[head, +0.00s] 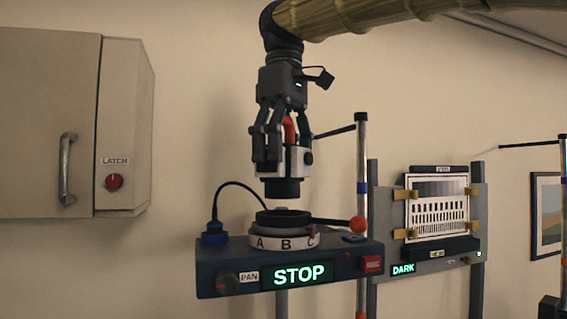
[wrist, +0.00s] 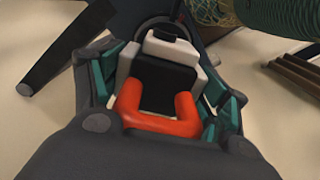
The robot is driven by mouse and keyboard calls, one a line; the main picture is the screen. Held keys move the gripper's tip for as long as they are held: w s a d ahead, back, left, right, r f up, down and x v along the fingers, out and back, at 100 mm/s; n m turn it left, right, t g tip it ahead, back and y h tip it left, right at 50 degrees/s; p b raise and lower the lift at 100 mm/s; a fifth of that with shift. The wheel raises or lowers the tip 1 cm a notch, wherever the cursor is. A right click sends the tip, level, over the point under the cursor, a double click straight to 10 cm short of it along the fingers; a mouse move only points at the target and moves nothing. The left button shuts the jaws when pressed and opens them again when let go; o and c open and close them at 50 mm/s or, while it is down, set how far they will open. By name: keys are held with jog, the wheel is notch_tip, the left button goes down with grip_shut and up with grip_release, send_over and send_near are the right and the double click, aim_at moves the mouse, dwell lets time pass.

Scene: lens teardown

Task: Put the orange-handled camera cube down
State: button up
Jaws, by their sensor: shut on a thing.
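The camera cube (head: 299,160) is a white and black block with an orange handle (head: 289,130) on top and a black lens part (head: 282,187) pointing down. My gripper (head: 283,155) is shut on it, a jaw on either side. In the wrist view the orange handle (wrist: 160,120) lies between the teal-padded fingers. The cube hangs upright just above a round black mount (head: 283,217) on a white ring marked A B C (head: 284,241). A narrow gap seems to show between lens and mount, with a small pale piece in it.
The blue-grey base unit (head: 225,258) has a PAN knob, a lit STOP display (head: 299,275) and a red button (head: 372,264). A test chart (head: 438,207) is farther right; a cabinet (head: 48,120) is left.

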aim_at(283, 174)
jog(key=shift+s+f+p, duration=0.35)
jog(key=shift+f+p, duration=0.2)
jog(key=shift+f, duration=0.2)
jog(key=shift+w+f+p, duration=0.25)
jog(key=shift+f+p, duration=0.05)
jog(key=shift+f, duration=0.6)
jog(key=shift+s+f, duration=0.1)
jog(key=shift+s, duration=0.05)
jog(key=shift+f, duration=0.2)
jog(key=o, duration=1.4)
jog(key=shift+o, duration=0.2)
jog(key=shift+r+b, duration=1.2)
jog(key=shift+r, duration=5.1)
